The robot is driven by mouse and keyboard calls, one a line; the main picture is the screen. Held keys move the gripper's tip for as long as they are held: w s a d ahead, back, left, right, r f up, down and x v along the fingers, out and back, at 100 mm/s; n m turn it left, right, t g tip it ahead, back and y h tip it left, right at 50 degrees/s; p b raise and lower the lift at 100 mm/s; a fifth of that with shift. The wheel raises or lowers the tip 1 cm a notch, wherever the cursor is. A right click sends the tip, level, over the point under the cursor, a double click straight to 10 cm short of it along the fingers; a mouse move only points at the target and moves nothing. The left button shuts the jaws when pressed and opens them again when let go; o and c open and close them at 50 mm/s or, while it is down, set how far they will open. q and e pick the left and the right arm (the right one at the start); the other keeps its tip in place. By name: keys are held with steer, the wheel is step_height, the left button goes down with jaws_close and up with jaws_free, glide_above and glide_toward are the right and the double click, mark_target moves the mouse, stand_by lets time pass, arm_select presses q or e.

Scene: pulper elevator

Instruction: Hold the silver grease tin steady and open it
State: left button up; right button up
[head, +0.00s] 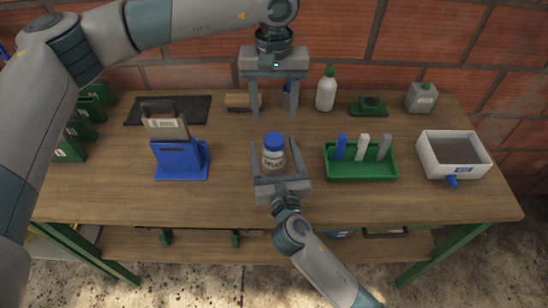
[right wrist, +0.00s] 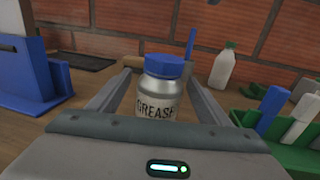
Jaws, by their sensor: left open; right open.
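The silver grease tin (head: 273,159) has a blue lid (head: 274,141) and stands upright at the middle of the bench. In the right wrist view the tin (right wrist: 156,108) shows a label reading GREASE, with its blue lid (right wrist: 167,66) on top. My right gripper (head: 274,147) is open, with one finger on each side of the tin and visible gaps to it. In the right wrist view its fingers (right wrist: 158,80) flank the tin. My left gripper (head: 272,117) is open and empty, pointing down, higher up and behind the tin in the picture.
A blue stand (head: 181,162) is left of the tin. A green tray (head: 360,174) with upright pieces is right of it, then a white box (head: 428,158). A white bottle (head: 326,92), a green item (head: 369,106) and a grey can (head: 422,97) stand behind. The bench front is clear.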

mark_target(274, 139)
jaws_close()
arm_select(q)
steer(key=m, duration=0.4)
steer(key=shift+m, duration=0.4)
steer(key=m, duration=0.4)
steer(key=shift+f, duration=0.15)
steer(key=shift+f, duration=3.85)
